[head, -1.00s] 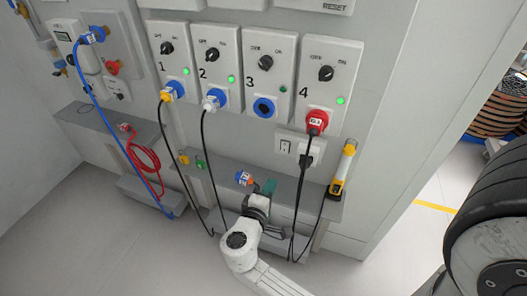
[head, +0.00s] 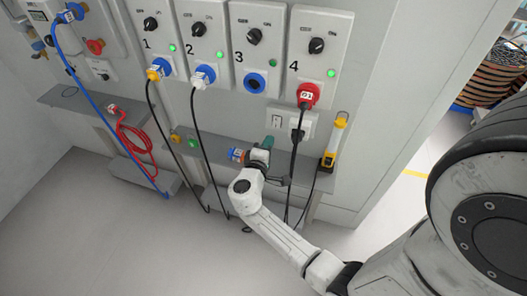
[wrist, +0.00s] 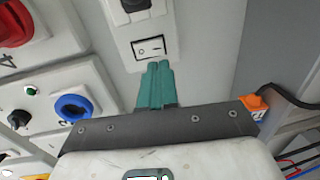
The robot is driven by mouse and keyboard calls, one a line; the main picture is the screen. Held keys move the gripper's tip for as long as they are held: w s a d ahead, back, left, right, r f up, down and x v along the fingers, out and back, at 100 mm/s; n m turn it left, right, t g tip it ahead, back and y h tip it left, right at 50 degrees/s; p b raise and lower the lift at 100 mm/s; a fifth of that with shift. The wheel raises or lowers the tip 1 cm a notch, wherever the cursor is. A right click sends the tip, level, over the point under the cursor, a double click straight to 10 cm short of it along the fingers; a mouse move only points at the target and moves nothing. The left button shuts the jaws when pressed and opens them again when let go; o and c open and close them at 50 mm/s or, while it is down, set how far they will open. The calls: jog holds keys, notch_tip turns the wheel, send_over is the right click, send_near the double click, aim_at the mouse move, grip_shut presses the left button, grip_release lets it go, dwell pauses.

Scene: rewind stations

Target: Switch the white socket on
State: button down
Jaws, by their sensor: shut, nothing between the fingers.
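The white socket (head: 307,117) is a wall plate below unit 4. It carries a rocker switch (head: 277,121) on its left and a black plug (head: 297,134) on its right. In the wrist view the rocker switch (wrist: 150,47) lies just beyond my fingertips, with the black plug (wrist: 135,4) at the top edge. I cannot tell which side of the rocker is pressed. My gripper (head: 267,142) is shut and empty, just below the switch in the head view. Its teal fingertips (wrist: 159,66) also show in the wrist view; contact with the plate cannot be told.
A red plug (head: 308,95) sits in unit 4, and its black cable hangs past the socket. A grey shelf (head: 225,150) runs below, with a yellow-black tool (head: 333,142) at its right. An empty blue outlet (head: 254,83) is on unit 3.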

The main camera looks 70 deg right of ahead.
aim_at(276, 127)
jog(key=d, duration=0.5)
jog(key=shift+w+d+f+p, duration=0.2)
jog(key=shift+d+f+p, duration=0.1)
jog(key=shift+d+f, duration=0.1)
jog(key=shift+f, duration=0.1)
jog(key=shift+d+f+b, duration=0.15)
jog(key=shift+f+b, duration=0.05)
jog(key=shift+b, duration=0.6)
jog(key=shift+r, duration=0.25)
